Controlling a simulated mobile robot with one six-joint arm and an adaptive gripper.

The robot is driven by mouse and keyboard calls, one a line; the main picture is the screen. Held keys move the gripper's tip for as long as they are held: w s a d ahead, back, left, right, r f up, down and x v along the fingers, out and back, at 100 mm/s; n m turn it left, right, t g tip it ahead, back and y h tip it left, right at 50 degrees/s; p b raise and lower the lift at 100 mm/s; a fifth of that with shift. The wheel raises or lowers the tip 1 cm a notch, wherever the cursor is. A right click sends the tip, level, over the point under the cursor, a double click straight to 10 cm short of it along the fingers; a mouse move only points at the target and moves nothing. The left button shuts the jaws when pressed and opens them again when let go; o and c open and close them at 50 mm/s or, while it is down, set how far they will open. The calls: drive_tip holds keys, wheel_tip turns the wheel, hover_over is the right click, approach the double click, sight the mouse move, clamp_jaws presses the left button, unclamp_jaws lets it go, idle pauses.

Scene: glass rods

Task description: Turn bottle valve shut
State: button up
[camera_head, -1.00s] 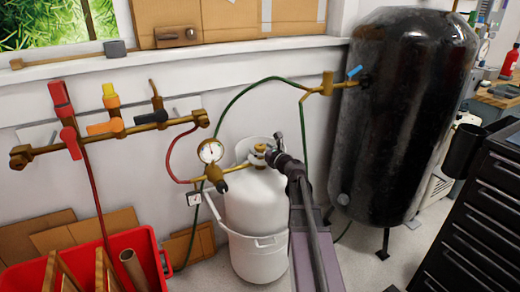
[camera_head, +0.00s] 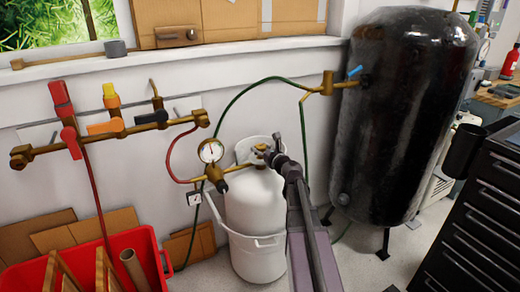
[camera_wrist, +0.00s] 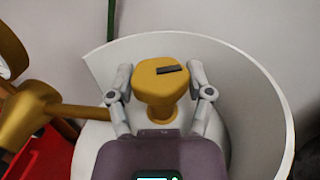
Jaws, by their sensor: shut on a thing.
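The white gas bottle (camera_head: 254,204) stands upright in a white bucket-like holder (camera_head: 257,255) near the wall. Its brass-yellow valve knob (camera_wrist: 163,76) sits at the top, inside the curved white collar (camera_wrist: 255,95), with a dark rectangular mark on its upper face. My gripper (camera_wrist: 162,95) has one finger on each side of the knob and is shut on it. In the head view my gripper (camera_head: 274,158) reaches the valve from the front right and hides much of it.
A round gauge (camera_head: 210,151) and brass regulator (camera_head: 214,173) sit left of the valve. A red crate (camera_head: 140,246) stands at lower left, a large black tank (camera_head: 408,115) at right. A green hose (camera_head: 245,86) arches behind the bottle.

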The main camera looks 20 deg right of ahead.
sight(262, 151)
drive_tip(key=shift+w+m+h, duration=0.1)
drive_tip(key=shift+m+h, duration=1.7)
drive_tip(key=shift+h, duration=1.1)
drive_tip(key=o, duration=1.1)
drive_tip(key=shift+o, duration=0.2)
drive_tip(key=shift+s+a, duration=0.25)
drive_tip(key=shift+s, duration=1)
drive_tip(key=shift+s+a, duration=0.2)
drive_tip(key=shift+s, duration=1.05)
drive_tip(key=shift+s+a, duration=0.25)
drive_tip(key=shift+s, duration=1)
